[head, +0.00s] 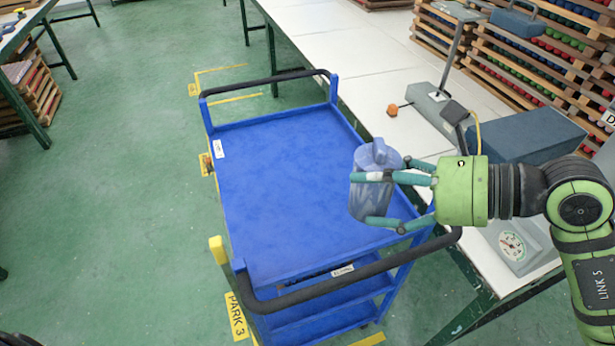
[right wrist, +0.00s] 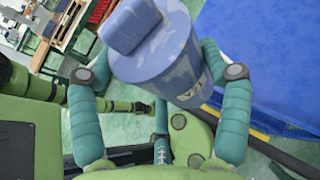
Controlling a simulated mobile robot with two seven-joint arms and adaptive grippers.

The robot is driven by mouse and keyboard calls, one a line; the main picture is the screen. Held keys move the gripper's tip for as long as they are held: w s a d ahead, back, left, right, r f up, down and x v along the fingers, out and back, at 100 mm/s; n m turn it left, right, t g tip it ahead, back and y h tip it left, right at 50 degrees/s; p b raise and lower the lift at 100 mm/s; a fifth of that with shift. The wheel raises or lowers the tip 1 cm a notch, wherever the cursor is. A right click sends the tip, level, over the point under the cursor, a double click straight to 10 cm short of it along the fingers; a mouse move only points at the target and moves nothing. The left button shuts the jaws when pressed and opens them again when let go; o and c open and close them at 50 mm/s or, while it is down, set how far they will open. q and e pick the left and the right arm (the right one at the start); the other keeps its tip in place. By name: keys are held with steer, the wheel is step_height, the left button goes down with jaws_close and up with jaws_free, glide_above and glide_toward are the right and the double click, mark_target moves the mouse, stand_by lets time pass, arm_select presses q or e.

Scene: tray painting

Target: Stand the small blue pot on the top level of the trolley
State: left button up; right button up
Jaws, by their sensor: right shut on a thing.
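The small blue pot (head: 371,196) is gripped by my right gripper (head: 378,198), whose teal fingers close around its sides. In the head view the pot shows in front of the right edge of the trolley's blue top level (head: 285,180); how high it is above that level I cannot tell. In the right wrist view the pot (right wrist: 165,55) is between the two fingers (right wrist: 165,75), with its lid block and a label showing. The trolley's top level is bare. My left gripper is not in view.
A white table (head: 330,45) runs along the trolley's right side, with a grey-blue box (head: 525,135), a dial scale (head: 513,243) and a small orange piece (head: 392,110). Black handles stand at both trolley ends. Racks of coloured items stand at the back right.

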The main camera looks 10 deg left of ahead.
steer(key=s+a+r+n+g+b, duration=0.2)
steer(key=s+a+g, duration=0.1)
steer(key=a, duration=0.4)
steer(key=s+a+r+n+g+b, duration=0.1)
steer(key=s+a+r+n+g, duration=0.15)
steer(key=a, duration=0.45)
steer(key=a+f+t+b, duration=0.1)
steer(key=a+f, duration=0.3)
steer(key=w+d+f+m+t+b, duration=0.2)
steer(key=w+f+m+t, duration=0.3)
steer(key=w+f, duration=0.55)
steer(key=w+d+f+m+t+h+b, duration=0.15)
steer(key=w+d+f+m+t, duration=0.35)
steer(key=w+d, duration=0.5)
steer(key=p, duration=0.2)
glide_above(293, 222)
steer(key=shift+n+h, duration=0.35)
steer(key=shift+n, duration=0.1)
step_height(293, 222, down, 12)
steer(key=shift+r, duration=0.25)
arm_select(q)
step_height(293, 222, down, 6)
